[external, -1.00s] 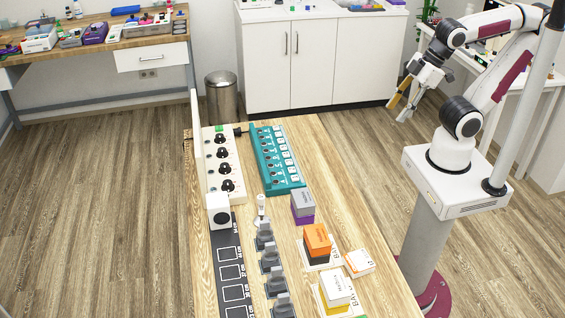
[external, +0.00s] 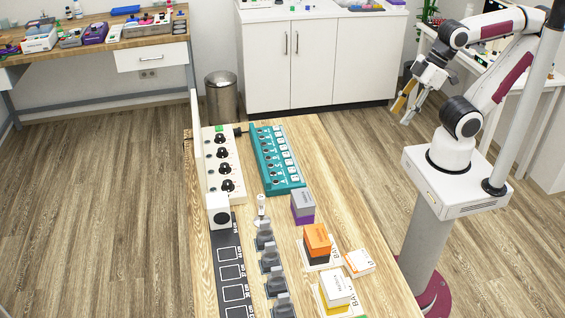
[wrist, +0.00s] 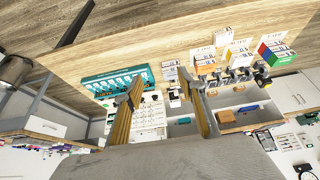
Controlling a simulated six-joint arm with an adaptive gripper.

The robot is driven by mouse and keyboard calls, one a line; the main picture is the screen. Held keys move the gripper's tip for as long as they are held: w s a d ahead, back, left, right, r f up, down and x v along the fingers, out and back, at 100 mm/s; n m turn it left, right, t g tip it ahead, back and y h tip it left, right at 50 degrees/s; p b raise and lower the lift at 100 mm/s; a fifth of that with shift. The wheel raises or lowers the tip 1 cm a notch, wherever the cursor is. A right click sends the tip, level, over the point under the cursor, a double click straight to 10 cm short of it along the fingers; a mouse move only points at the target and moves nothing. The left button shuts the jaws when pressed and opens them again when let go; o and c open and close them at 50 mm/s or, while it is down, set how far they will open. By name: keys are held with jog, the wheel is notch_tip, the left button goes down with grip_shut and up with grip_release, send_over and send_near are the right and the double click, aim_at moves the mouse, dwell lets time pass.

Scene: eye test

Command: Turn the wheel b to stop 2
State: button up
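A cream panel (external: 209,176) with several black round wheels in a row (external: 222,153) stands at the far left of the wooden table. The letters and stop marks are too small to read, so I cannot tell which wheel is b or where it points. The panel also shows in the wrist view (wrist: 150,133), partly behind a finger. My gripper (external: 405,108) is in the air right of the table, far from the panel. In the wrist view, its two tan fingers (wrist: 160,78) are wide apart with nothing held between them.
A teal block with buttons (external: 279,158) lies right of the panel. A white box (external: 219,212), grey clips (external: 270,258) and stacked boxes (external: 317,240) stand nearer the front. The air between my gripper and the table looks clear.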

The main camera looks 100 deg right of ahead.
jog(key=f+g, duration=0.1)
jog(key=f, duration=0.1)
jog(key=m+h, duration=0.2)
jog(key=m, duration=0.3)
send_near(225, 165)
jog(key=shift+w+f, duration=0.25)
jog(key=shift+w, duration=0.1)
jog(key=shift+f, duration=0.1)
dwell(0.4)
jog(key=shift+x, duration=3.8)
jog(key=shift+s+d, duration=0.1)
jog(key=shift+s, duration=0.05)
